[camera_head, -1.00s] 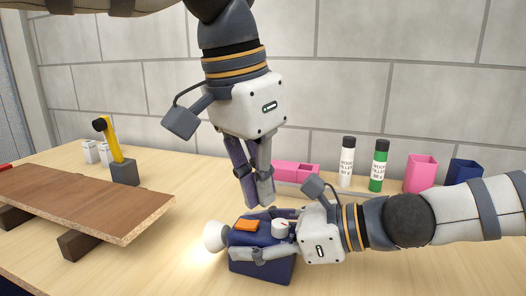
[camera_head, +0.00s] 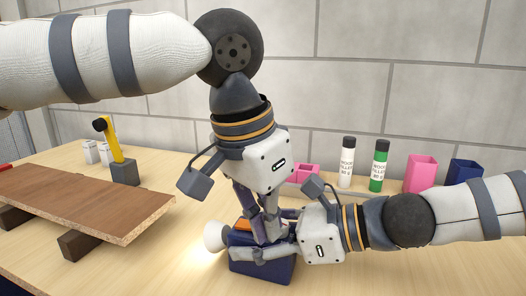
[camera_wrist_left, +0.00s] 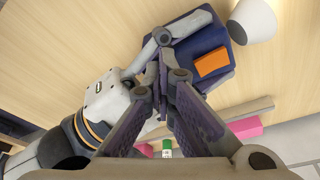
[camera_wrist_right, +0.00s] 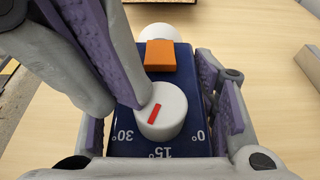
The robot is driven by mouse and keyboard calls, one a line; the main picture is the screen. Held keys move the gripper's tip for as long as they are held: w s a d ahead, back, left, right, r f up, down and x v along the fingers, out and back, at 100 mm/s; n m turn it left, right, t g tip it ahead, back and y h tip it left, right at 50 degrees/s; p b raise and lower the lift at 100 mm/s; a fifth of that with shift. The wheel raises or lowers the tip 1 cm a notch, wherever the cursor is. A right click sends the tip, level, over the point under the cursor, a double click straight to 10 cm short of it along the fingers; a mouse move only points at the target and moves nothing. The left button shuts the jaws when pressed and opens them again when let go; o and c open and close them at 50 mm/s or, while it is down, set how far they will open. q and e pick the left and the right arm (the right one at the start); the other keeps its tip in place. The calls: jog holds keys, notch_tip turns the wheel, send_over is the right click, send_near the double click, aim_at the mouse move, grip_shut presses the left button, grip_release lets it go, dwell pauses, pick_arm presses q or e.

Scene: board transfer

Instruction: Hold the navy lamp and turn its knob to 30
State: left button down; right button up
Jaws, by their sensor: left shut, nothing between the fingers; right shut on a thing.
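The navy lamp (camera_head: 262,267) stands on the table, with an orange block (camera_wrist_right: 160,55) on top and a lit white head (camera_head: 214,236) at its left. It also shows in the left wrist view (camera_wrist_left: 202,43). Its white knob (camera_wrist_right: 162,112) has a red mark, which points between the 15 and 30 labels. My right gripper (camera_head: 268,236) is shut on the lamp body from the right. My left gripper (camera_head: 270,240) points down at the knob, shut and empty. Its finger is beside the knob's left side in the right wrist view; I cannot tell whether they touch.
A brown board (camera_head: 85,205) on dark supports lies at left, beside a yellow-armed item on a grey block (camera_head: 124,172). The front right table is clear.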

pick_arm(q)
jog(key=shift+a+f, duration=0.1)
jog(key=shift+f, duration=0.25)
jog(key=shift+a, duration=0.1)
pick_arm(e)
jog(key=shift+s, duration=0.1)
pick_arm(q)
jog(key=shift+w+a, duration=0.35)
jog(key=shift+w, duration=0.1)
jog(key=shift+w+a, duration=0.1)
jog(key=shift+w, duration=0.15)
jog(key=shift+a, duration=0.1)
dwell(0.4)
jog(key=shift+s+a+r, duration=0.15)
jog(key=shift+s+a, duration=0.05)
jog(key=shift+a, duration=0.05)
notch_tip(320, 180, up, 6)
jog(key=shift+r, duration=0.1)
